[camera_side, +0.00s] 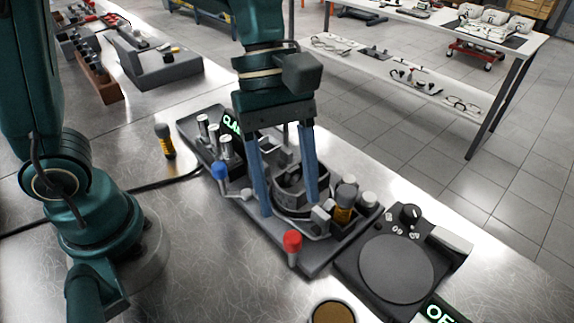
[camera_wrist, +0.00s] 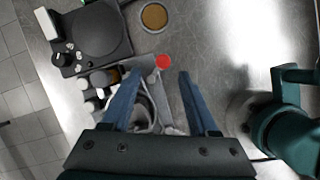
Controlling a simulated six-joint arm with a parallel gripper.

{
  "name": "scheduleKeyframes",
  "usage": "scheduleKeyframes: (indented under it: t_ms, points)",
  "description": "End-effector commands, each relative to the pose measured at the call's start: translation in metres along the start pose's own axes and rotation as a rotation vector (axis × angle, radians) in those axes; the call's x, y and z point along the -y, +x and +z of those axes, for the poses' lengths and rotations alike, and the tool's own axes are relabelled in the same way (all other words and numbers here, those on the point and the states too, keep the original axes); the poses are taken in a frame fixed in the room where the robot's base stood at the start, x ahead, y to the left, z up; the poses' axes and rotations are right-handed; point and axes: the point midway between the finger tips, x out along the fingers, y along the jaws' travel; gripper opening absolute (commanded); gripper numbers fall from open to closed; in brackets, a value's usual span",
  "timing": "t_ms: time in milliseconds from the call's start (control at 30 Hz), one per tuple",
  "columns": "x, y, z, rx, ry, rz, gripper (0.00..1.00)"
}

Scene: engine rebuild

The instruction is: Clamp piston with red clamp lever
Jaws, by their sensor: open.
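The red clamp lever (camera_side: 292,243) stands at the near edge of the dark clamp fixture (camera_side: 318,262); its red knob also shows in the wrist view (camera_wrist: 163,62). My gripper (camera_side: 289,205) is open, pointing down over the fixture, with its two blue fingers apart and nothing seen between them. In the wrist view the red knob lies just beyond and between the fingertips (camera_wrist: 160,74). A round dark part, perhaps the piston, sits in the fixture between and behind the fingers, partly hidden. Whether the clamp is closed I cannot tell.
A blue-knobbed lever (camera_side: 219,171) stands at the fixture's left. A lit green sign (camera_side: 231,123) is behind it, partly hidden. A round-plated device (camera_side: 397,268) is at right. A yellow-black tool (camera_side: 165,140) stands at left. A tan disc (camera_side: 332,312) lies in front.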

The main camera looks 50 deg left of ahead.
Motion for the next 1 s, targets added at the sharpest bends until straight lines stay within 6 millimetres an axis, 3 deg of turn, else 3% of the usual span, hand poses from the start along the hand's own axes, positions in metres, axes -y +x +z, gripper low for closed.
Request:
scheduleKeyframes:
  t_ms: [500,833,1000]
  points:
    - [0.005,0.054,0.001,0.003,0.007,-0.033,0.6]
    - [0.004,0.058,0.0,0.002,0.007,-0.028,0.6]
    - [0.004,0.058,0.0,0.001,0.007,-0.028,0.0]
